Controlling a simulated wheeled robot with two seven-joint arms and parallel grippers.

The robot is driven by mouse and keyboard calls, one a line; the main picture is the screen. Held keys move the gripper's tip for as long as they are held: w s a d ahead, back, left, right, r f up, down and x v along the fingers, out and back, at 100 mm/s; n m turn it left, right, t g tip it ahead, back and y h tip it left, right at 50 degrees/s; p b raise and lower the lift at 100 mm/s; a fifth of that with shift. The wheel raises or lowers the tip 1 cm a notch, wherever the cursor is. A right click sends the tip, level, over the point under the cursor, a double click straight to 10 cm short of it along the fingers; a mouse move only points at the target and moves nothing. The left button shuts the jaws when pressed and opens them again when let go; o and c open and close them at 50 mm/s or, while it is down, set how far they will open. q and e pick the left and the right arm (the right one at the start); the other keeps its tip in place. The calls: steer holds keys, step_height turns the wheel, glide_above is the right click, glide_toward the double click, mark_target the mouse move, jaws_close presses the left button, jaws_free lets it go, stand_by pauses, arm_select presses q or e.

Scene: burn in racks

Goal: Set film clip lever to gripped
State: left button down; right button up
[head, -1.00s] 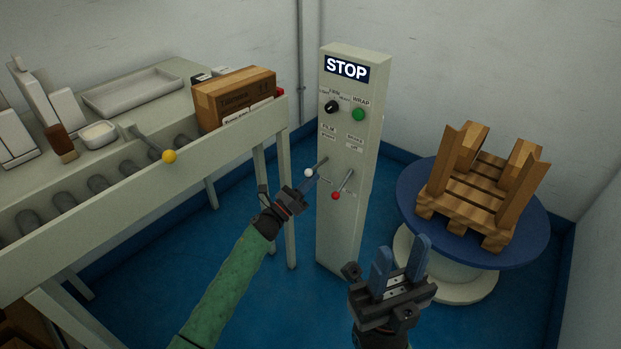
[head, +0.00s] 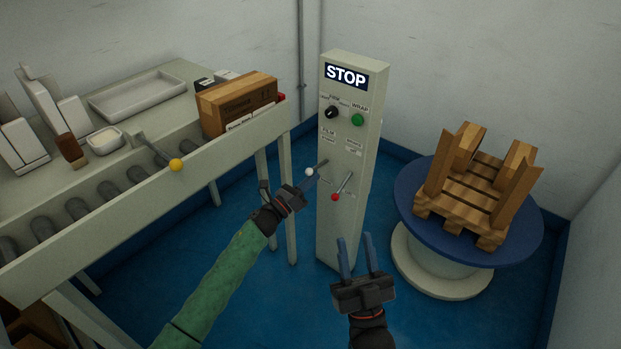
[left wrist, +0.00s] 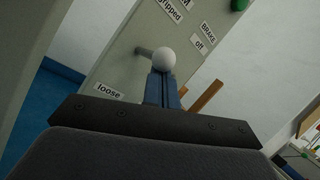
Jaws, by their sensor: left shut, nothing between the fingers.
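The film clip lever is a short grey lever with a white ball knob (head: 309,172) on the left of the control post. In the left wrist view the knob (left wrist: 164,59) lies between the "gripped" label (left wrist: 170,10) above and the "loose" label (left wrist: 109,92) below. My left gripper (head: 306,186) is shut and empty, its blue fingertips right at the knob's underside; whether they touch is unclear. My right gripper (head: 357,242) is open and empty, low in front of the post.
The post (head: 343,225) also carries a red-knobbed brake lever (head: 335,197), a green WRAP button (head: 358,120), a black dial (head: 331,112) and a STOP display (head: 346,76). A roller conveyor (head: 130,220) stands left. A blue turntable (head: 520,240) bears a wooden pallet at right.

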step_height(320, 180, down, 32)
steer(key=a+g+h+p, duration=0.2)
steer(key=g+h+p, duration=0.1)
steer(key=g, duration=0.9)
arm_select(q)
steer(key=shift+r+g+y+p, duration=0.4)
steer(key=shift+r+y+p, duration=0.1)
steer(key=shift+r, duration=0.35)
arm_select(e)
steer(key=s+f+g, duration=0.2)
steer(key=s+f, duration=0.1)
steer(key=f, duration=0.2)
steer(key=s+d+f+g, duration=0.1)
steer(key=s+f+g, duration=0.1)
steer(key=f, duration=0.4)
steer(key=shift+s+m, duration=0.3)
steer(key=shift+s, duration=0.55)
